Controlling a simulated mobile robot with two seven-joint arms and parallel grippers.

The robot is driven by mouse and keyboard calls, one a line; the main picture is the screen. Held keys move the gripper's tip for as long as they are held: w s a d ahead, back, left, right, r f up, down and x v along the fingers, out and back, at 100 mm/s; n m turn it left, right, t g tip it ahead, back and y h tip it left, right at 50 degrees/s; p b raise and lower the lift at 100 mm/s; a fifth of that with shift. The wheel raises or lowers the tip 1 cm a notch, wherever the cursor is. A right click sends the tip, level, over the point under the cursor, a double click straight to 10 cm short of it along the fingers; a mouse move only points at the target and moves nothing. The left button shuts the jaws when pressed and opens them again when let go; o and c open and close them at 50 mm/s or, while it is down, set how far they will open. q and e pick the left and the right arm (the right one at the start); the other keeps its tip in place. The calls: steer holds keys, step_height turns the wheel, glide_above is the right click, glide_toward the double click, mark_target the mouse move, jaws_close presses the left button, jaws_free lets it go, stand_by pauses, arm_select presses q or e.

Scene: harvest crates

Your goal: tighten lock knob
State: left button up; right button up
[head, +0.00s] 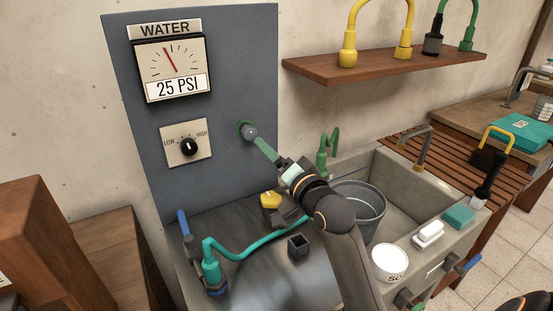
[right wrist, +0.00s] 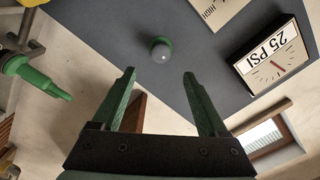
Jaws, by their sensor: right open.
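A small round grey knob with a green base (head: 250,132) sticks out of the blue-grey panel, right of the LOW/HIGH dial. I take it for the lock knob. In the right wrist view the knob (right wrist: 161,50) lies beyond the fingertips, roughly midway between them. My right gripper (head: 258,141) reaches up to the panel from the lower right, its green fingers pointing at the knob. In the right wrist view the gripper (right wrist: 159,75) is open and empty, with both fingers apart from the knob. My left gripper is not in view.
The water gauge (head: 168,68) reads 25 PSI above the dial (head: 189,146). A sink with a grey bucket (head: 358,210) stands to the right. A wooden shelf (head: 385,67) hangs upper right.

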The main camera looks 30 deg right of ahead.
steer(key=shift+s+a, duration=0.1)
steer(key=shift+s, duration=0.85)
